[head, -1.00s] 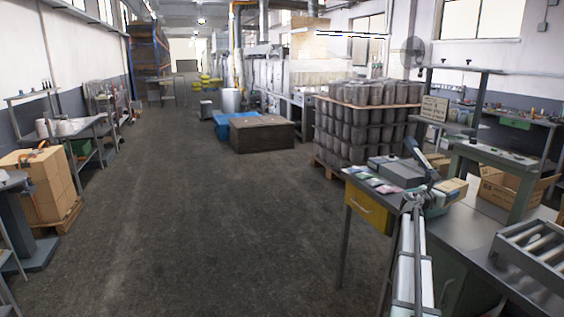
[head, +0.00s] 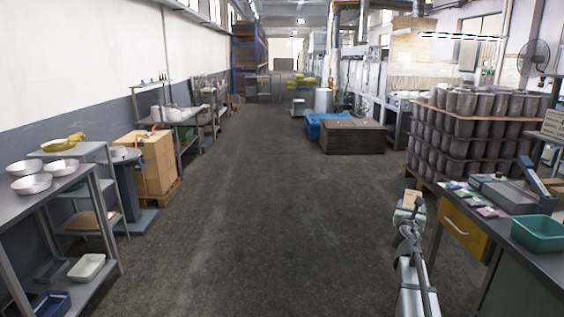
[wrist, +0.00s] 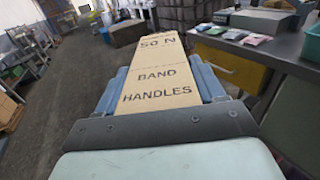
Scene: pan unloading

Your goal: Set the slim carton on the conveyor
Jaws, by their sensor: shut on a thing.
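The slim carton is a long tan box printed "BAND HANDLES" (wrist: 158,84). My gripper (wrist: 160,92) is shut on it, with the blue fingers on its two long sides. The carton points away from my gripper and nothing touches its far end that I can see. In the head view the carton (head: 412,198) is small, held in my gripper (head: 408,213) over the aisle floor, just left of the bench. I cannot make out a conveyor for certain in either view.
A bench (head: 477,246) with a yellow drawer, a teal tray (head: 540,233) and packets stands at right. Stacked metal pots (head: 470,130) are behind it. A shelf with white bowls (head: 32,184) stands at left, near boxes on a pallet (head: 153,160). The middle aisle is clear.

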